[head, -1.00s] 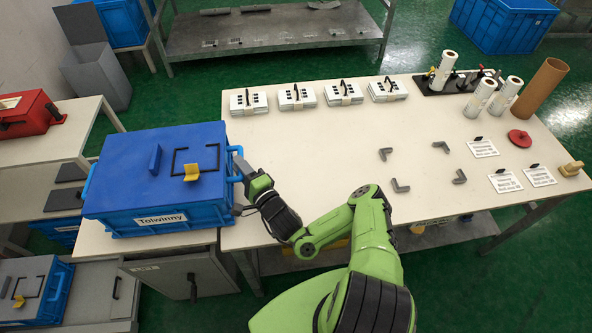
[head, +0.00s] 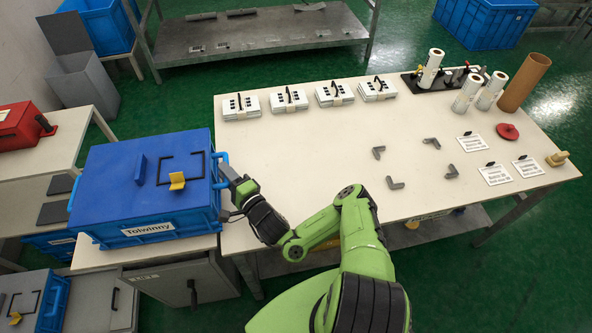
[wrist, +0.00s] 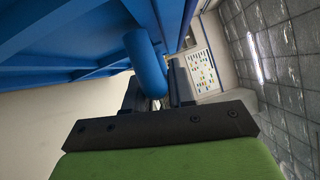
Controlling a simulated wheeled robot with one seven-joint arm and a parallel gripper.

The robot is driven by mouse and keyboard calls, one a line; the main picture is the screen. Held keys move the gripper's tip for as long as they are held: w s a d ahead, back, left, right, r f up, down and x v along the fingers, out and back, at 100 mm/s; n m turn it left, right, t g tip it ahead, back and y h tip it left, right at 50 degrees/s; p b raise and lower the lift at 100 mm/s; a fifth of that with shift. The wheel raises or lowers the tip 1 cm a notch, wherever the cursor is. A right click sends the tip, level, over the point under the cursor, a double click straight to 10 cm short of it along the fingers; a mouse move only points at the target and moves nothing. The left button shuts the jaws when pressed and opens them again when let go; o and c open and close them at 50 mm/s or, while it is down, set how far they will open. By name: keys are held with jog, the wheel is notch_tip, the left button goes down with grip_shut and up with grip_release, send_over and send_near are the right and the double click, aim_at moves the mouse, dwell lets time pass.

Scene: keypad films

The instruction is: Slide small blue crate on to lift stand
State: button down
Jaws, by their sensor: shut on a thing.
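The blue crate (head: 143,190) with a closed lid, a yellow clip and a "Tolwinny" label is at the left in the head view. It rests flat on a light-topped stand (head: 100,259), apparently the lift stand, against the table's left end. Its right side is by the seam with the table. My gripper (head: 229,190) is shut on the crate's right-side handle (head: 222,168). In the wrist view the blue handle (wrist: 146,62) lies between the fingers, with the crate's ribbed wall (wrist: 65,40) above. The crate's underside is hidden.
The long table (head: 300,160) carries white keypad stacks (head: 332,93), grey corner pieces (head: 395,183), rolls and a brown tube (head: 524,82). Its middle is clear. A shelf with a red box (head: 22,126) stands left of the crate. A second lidded crate (head: 30,303) sits below at front left.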

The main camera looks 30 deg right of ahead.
aim_at(213, 174)
jog(key=shift+w+a+b, duration=0.25)
jog(key=shift+a+b, duration=0.05)
jog(key=shift+a, duration=0.55)
jog(key=shift+w+a+b, duration=0.2)
jog(key=shift+a+b, duration=0.05)
jog(key=shift+a, duration=0.55)
jog(key=shift+w+a+b, duration=0.2)
jog(key=shift+a+b, duration=0.65)
jog(key=shift+b, duration=0.25)
jog(key=shift+a+b, duration=0.4)
jog(key=shift+r, duration=0.1)
